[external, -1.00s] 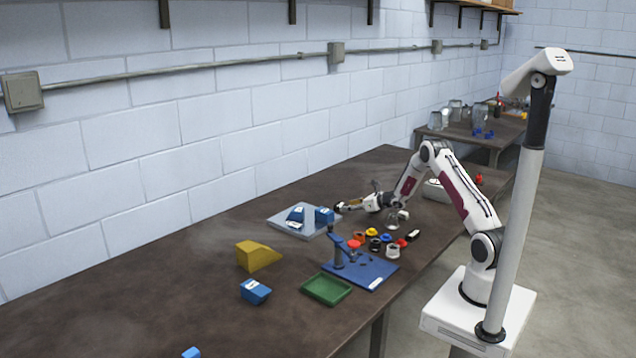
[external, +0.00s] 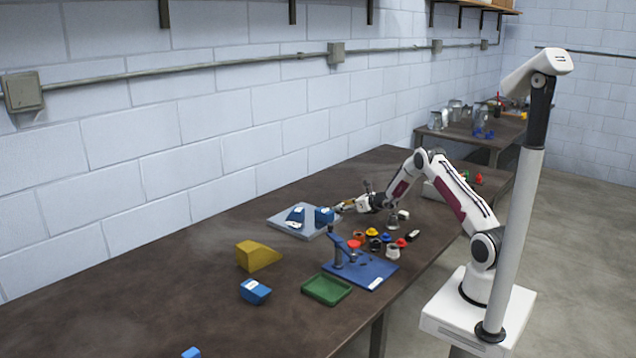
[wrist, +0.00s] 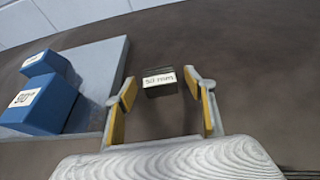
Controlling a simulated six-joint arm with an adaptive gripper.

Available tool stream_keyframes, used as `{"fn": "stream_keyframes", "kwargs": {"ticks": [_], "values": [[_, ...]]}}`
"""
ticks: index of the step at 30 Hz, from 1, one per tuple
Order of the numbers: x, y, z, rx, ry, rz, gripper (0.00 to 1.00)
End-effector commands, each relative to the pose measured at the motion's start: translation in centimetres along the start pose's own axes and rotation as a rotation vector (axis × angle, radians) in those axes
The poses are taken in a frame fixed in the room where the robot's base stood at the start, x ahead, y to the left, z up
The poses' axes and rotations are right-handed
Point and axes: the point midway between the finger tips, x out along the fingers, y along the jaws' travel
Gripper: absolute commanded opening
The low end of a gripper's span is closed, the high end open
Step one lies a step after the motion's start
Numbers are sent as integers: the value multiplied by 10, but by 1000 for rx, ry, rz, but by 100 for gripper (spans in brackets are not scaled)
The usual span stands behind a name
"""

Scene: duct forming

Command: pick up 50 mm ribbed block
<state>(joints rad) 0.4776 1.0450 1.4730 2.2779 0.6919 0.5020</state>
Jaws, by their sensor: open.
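A small dark block (wrist: 160,82) with a white label that reads 50 mm shows in the wrist view. It lies ahead of my gripper (wrist: 166,90), between the lines of the two fingertips, with clear space on each side. Ribs on it cannot be made out. My fingers, with yellow inner pads, are spread apart and hold nothing. In the external view my gripper (external: 340,208) is low at the right of the grey plate, and the dark block cannot be told apart there.
A grey plate (wrist: 112,82) with blue labelled blocks (wrist: 42,106) lies left of my gripper in the wrist view. In the external view, a blue fixture (external: 372,272), several coloured caps, a green tray (external: 326,289) and a yellow wedge (external: 257,256) stand nearer the camera.

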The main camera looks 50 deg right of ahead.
Motion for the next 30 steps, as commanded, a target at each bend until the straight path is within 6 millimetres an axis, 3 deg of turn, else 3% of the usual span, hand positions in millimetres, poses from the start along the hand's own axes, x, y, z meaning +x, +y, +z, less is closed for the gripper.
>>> {"fn": "stream_keyframes", "kwargs": {"ticks": [6,22,28,30], "values": [[10,1,0,-1,0,1,54],[10,0,0,0,0,1,54],[10,0,0,0,0,1,5],[10,0,2,-1,-2,1,5]]}}
